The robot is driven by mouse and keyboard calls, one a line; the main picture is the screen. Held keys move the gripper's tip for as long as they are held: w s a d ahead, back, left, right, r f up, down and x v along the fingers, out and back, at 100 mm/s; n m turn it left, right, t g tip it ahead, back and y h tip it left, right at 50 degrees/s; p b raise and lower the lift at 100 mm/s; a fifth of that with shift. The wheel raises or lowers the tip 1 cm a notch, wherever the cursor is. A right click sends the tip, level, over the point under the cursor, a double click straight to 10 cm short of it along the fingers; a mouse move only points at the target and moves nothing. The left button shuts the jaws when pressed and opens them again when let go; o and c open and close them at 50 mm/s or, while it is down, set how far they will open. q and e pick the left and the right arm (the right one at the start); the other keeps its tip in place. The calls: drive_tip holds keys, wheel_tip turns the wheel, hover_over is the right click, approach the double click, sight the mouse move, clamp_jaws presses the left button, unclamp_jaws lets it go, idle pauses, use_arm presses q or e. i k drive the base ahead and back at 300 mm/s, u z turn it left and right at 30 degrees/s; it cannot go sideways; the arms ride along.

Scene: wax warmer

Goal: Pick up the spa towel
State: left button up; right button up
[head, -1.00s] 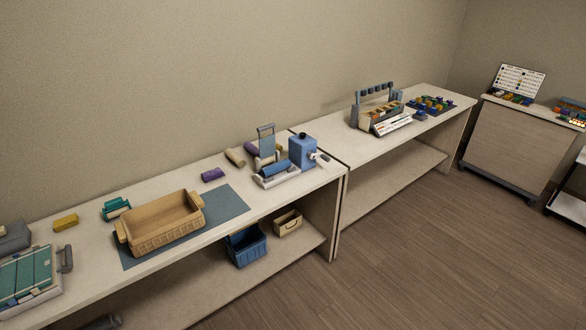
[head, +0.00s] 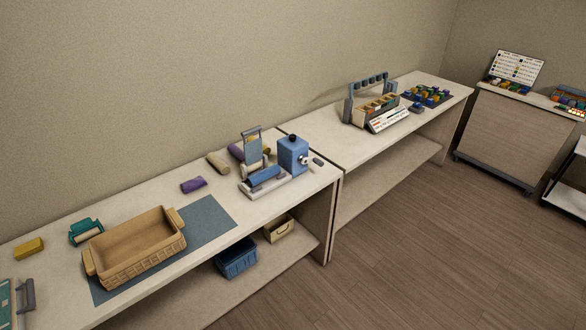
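No gripper of mine shows in the head view. I cannot tell for sure which thing is the spa towel. A beige roll (head: 218,163) lies near the back edge of the near table, left of a blue device. A small purple roll (head: 193,185) lies in front and left of it. Another purple roll (head: 236,152) is partly hidden behind an upright grey frame (head: 252,150). A blue roll (head: 264,176) lies on a pale stand in front of that frame.
A tan basket (head: 112,276) stands on a grey-blue mat (head: 214,216) on the near table (head: 60,223). A blue device with a crank (head: 293,154) stands at its right end. Bins (head: 238,262) sit on the shelf below.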

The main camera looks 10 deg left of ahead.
sight(258, 178)
drive_tip(key=z, duration=0.05)
drive_tip(key=i, duration=0.7)
drive_tip(key=u, duration=0.9)
drive_tip(key=i, duration=0.55)
drive_tip(key=u, duration=0.65)
